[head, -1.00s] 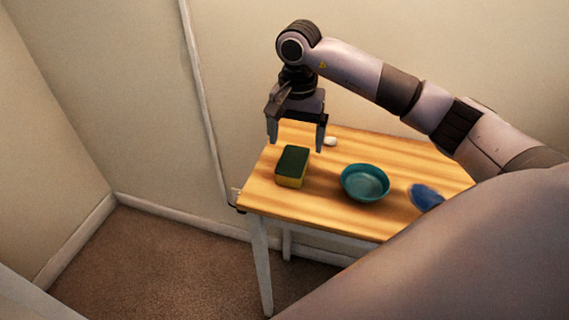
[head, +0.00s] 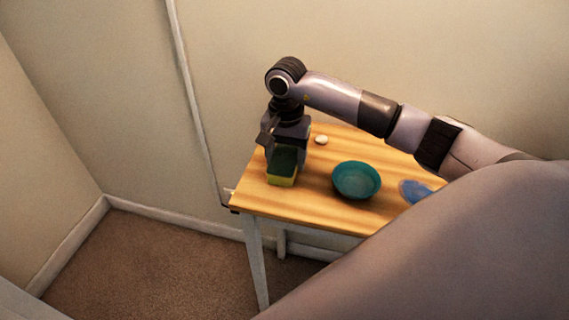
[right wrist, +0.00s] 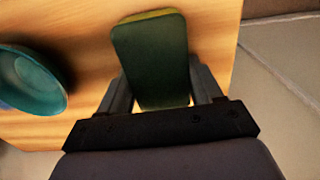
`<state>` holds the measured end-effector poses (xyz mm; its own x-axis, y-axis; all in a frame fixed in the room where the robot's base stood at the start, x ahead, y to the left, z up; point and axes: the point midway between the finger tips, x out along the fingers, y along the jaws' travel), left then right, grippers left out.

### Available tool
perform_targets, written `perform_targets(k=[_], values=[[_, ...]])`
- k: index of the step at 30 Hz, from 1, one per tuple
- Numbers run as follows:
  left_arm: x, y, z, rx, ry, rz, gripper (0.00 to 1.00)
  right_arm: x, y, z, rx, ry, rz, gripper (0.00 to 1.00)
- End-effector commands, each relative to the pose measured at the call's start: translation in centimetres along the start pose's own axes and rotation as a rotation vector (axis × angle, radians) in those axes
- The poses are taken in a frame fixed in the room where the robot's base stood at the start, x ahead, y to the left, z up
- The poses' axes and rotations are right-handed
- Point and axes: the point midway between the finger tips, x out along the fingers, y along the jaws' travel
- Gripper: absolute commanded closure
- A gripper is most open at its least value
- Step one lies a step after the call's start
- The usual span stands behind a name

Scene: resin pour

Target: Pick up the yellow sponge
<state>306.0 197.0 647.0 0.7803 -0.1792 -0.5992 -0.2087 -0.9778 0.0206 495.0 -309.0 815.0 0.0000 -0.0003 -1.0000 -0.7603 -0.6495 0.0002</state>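The yellow sponge (head: 281,181) has a dark green top and lies near the left end of the wooden table. My right gripper (head: 286,163) points down over it, with one finger on each side. In the right wrist view the sponge (right wrist: 152,58) lies between the two fingers (right wrist: 163,85), its green face toward the camera and a yellow edge at its far end. The sponge appears to rest on the table. My left gripper is not in view.
A teal bowl (head: 356,180) stands right of the sponge on the table (head: 315,199). A blue object (head: 414,190) lies farther right, partly hidden by my arm. A small white object (head: 321,140) lies behind. Walls stand close behind and to the left.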

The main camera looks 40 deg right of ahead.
Motion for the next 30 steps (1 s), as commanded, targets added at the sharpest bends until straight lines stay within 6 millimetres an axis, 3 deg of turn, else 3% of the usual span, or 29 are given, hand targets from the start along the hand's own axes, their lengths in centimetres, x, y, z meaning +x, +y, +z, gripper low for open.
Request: perform_targets(k=[11, 17, 23, 30], values=[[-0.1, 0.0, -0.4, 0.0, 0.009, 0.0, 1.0, -0.3, 0.0, 0.0, 0.0, 0.001, -0.001, 0.63], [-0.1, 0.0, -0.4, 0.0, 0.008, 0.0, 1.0, -2.1, -0.1, -0.1, 0.0, 0.002, -0.003, 0.63], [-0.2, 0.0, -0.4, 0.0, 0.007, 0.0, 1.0, -6.8, -0.1, -0.1, 0.0, 0.005, -0.006, 0.63], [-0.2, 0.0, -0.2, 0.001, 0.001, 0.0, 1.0, -14.3, -0.1, -0.1, 0.0, 0.005, -0.005, 0.63]])
